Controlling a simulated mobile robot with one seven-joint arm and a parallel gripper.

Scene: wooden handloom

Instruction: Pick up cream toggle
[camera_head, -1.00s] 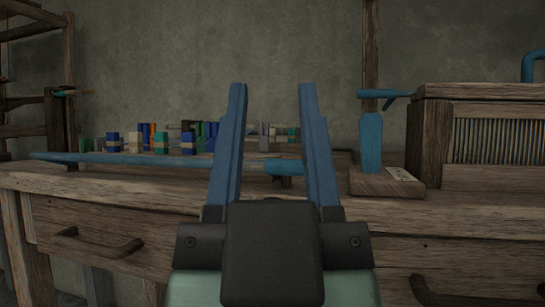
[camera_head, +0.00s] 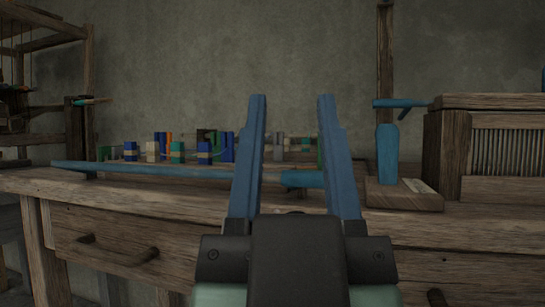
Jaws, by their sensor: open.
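Several small coloured pieces stand on the bench at the back, in blue, green, orange and cream. A cream piece (camera_head: 152,151) stands among them, left of my gripper; I cannot tell whether it is the cream toggle. My gripper (camera_head: 292,98) has two blue fingers, spread apart and empty, pointing up and away over the bench front. The fingers hide part of the row of pieces behind them.
A long blue rod (camera_head: 160,172) lies along the bench in front of the pieces. A blue upright tool (camera_head: 387,152) stands on a wooden block (camera_head: 405,197) at right. Beside it is a slatted wooden box (camera_head: 437,155). Drawers (camera_head: 70,223) front the wooden bench (camera_head: 150,197).

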